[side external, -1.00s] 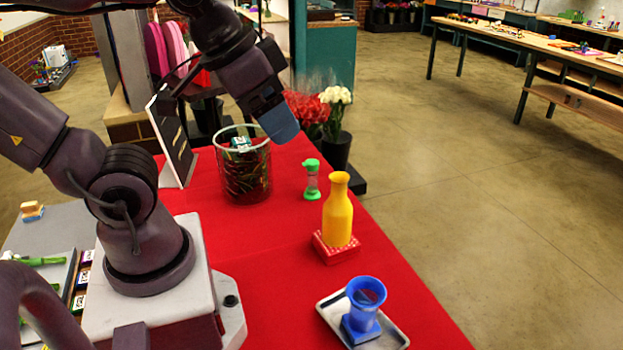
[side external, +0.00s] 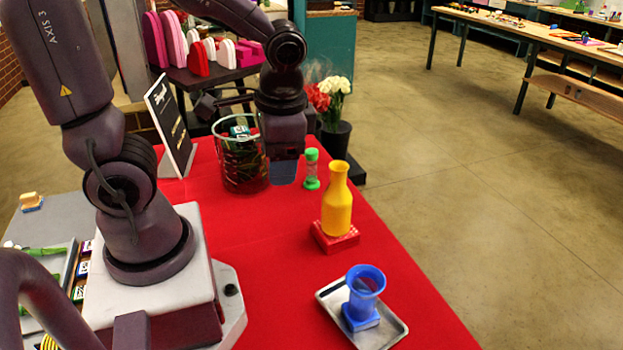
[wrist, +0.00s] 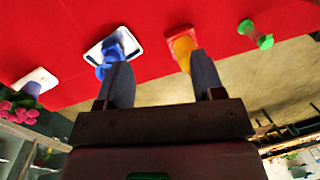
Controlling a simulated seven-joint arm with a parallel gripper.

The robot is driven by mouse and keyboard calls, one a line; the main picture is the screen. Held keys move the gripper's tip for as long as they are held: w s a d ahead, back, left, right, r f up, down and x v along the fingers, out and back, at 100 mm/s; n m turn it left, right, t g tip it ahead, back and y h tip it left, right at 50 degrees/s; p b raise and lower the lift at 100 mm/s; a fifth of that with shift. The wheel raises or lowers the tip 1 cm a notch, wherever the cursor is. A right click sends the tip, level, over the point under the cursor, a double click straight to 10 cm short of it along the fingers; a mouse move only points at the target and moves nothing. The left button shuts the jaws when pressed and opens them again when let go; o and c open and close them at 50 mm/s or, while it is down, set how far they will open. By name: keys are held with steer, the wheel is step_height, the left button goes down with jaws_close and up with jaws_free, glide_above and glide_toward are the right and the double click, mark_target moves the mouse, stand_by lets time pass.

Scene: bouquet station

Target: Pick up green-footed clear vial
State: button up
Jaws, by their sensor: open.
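The green-footed clear vial (side external: 311,170) stands upright on the red cloth, with a green cap, a green foot and a clear middle. In the wrist view the vial (wrist: 255,34) is at the upper right, outside the finger gap. My gripper (side external: 284,174) points down to the left of the vial, apart from it, between it and the large glass beaker. The wrist view shows my gripper (wrist: 162,62) open, its two fingers apart with nothing held between them.
The glass beaker (side external: 243,168) with dark contents is close left of my gripper. A yellow vase (side external: 337,204) on a red coaster (side external: 334,241) and a blue cup (side external: 365,283) on a metal tray (side external: 393,326) stand nearer. A black sign (side external: 170,122) is behind left.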

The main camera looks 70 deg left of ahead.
mark_target(311, 164)
steer(key=s+a+f+m+g+y, duration=0.1)
steer(key=a+f+m+g+y, duration=0.4)
steer(key=a+f+m+y, duration=0.75)
steer(key=w+a+f+m+t+y, duration=0.1)
steer(key=f+m+t, duration=0.1)
steer(key=t, duration=0.1)
steer(key=w+a+f+m+t+y, duration=0.1)
steer(key=w+a+f+m+t, duration=0.1)
steer(key=m+t, duration=0.1)
steer(key=w+a+f+m+t+y, duration=0.1)
steer(key=f+m+t, duration=0.1)
steer(key=m+t, duration=0.1)
steer(key=shift+w+a+f, duration=0.15)
steer(key=shift+a+f, duration=0.05)
steer(key=shift+a, duration=0.1)
steer(key=w+m+t, duration=0.1)
steer(key=t, duration=0.1)
steer(key=w+d+t+h, duration=0.1)
steer(key=w, duration=0.1)
steer(key=w+m+t+h, duration=0.1)
steer(key=w+t, duration=0.1)
steer(key=shift+w+d+f+m+t, duration=0.1)
steer(key=shift+d+f+m+t, duration=0.2)
steer(key=shift+d+f+m, duration=0.05)
steer(key=shift+w+a+r, duration=0.15)
steer(key=shift+w, duration=0.1)
steer(key=x, duration=1.2)
steer(key=shift+a, duration=0.25)
jaws_close()
